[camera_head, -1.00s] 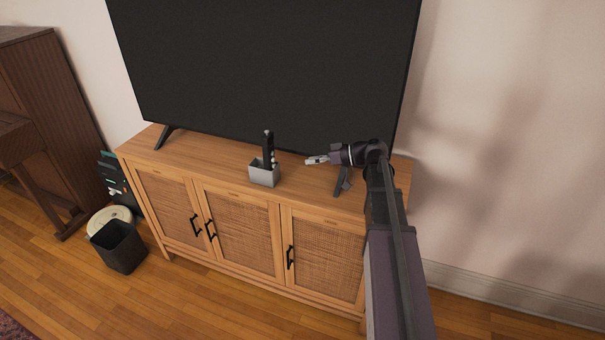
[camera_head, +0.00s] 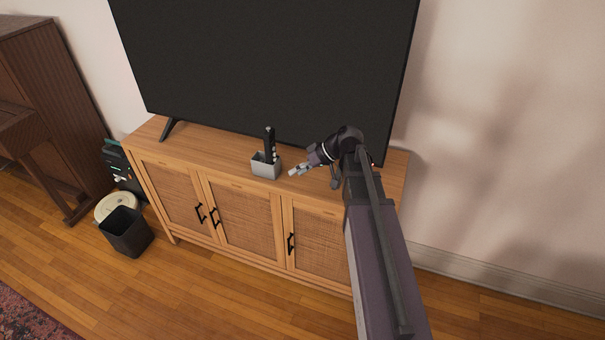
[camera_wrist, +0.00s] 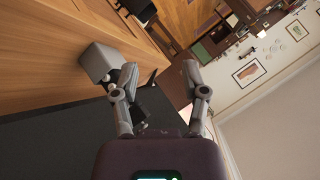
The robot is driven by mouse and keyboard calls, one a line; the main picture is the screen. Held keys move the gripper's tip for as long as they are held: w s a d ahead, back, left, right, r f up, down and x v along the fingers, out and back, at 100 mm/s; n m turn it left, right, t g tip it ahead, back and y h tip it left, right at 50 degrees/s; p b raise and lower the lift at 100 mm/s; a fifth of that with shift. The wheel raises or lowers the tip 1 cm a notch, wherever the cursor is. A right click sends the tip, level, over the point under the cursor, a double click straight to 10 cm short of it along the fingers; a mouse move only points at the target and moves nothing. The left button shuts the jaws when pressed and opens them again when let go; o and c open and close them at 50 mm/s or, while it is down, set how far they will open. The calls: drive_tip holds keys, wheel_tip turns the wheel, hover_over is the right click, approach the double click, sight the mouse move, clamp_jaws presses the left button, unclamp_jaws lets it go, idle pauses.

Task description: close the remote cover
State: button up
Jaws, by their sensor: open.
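A black remote (camera_head: 269,141) stands upright in a small grey holder (camera_head: 265,171) on top of the wooden TV cabinet. A small light shape shows beside the remote just above the holder; whether it is the cover, and how it sits, is too small to tell. My gripper (camera_head: 296,172) is open, just right of the holder and apart from it in the head view. In the tilted wrist view the grey holder (camera_wrist: 97,61) appears beyond the left finger of my gripper (camera_wrist: 158,76), and the finger partly hides the remote.
A large TV (camera_head: 265,65) rises behind the holder, with its feet on the cabinet top (camera_head: 205,139). The cabinet top left of the holder is clear. A black bin (camera_head: 126,232) and a round pale device (camera_head: 116,206) stand on the floor at left.

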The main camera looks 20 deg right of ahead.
drive_tip(key=s+a+r+m+g+h+p, duration=0.1)
drive_tip(key=s+r+m+h+p, duration=0.3)
drive_tip(key=s+p, duration=0.6)
drive_tip(key=shift+s+a+r+g+h+p, duration=0.25)
drive_tip(key=shift+r+g+h+p, duration=0.5)
drive_tip(key=shift+r+h, duration=0.55)
drive_tip(key=shift+f+h, duration=0.3)
drive_tip(key=shift+s+d+f+m+h+b, duration=0.2)
drive_tip(key=shift+s+f+m+h+b, duration=0.15)
drive_tip(key=shift+s+h, duration=0.3)
drive_tip(key=shift+s+d+f+m+h+b, duration=0.25)
drive_tip(key=shift+s+f+h, duration=0.15)
drive_tip(key=shift+s, duration=0.35)
